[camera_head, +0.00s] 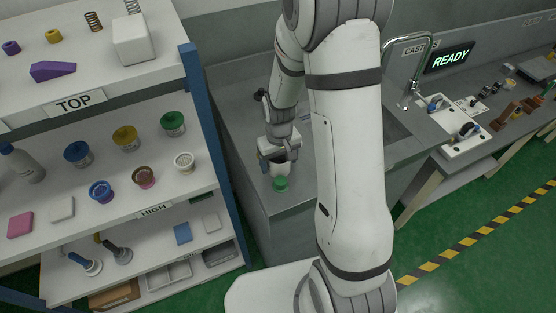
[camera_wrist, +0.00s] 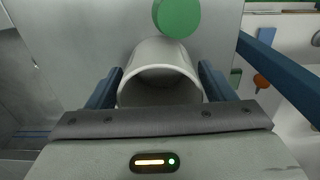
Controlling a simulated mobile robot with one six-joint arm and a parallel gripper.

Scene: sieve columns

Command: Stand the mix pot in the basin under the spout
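A pale grey, round, open-mouthed pot, which I take for the mix pot (camera_wrist: 160,72), lies between the fingers of my gripper (camera_wrist: 160,88) in the wrist view. The fingers look pressed against both its sides. In the head view the pot (camera_head: 280,168) shows below my gripper (camera_head: 277,153), at the left end of the grey counter; whether it touches the counter is unclear. The chrome spout (camera_head: 428,48) arches over the counter behind my arm. The basin (camera_head: 393,124) beside it is mostly hidden by my arm.
My arm hides the counter's middle. A white panel (camera_head: 462,135) with small fittings lies right of the basin.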

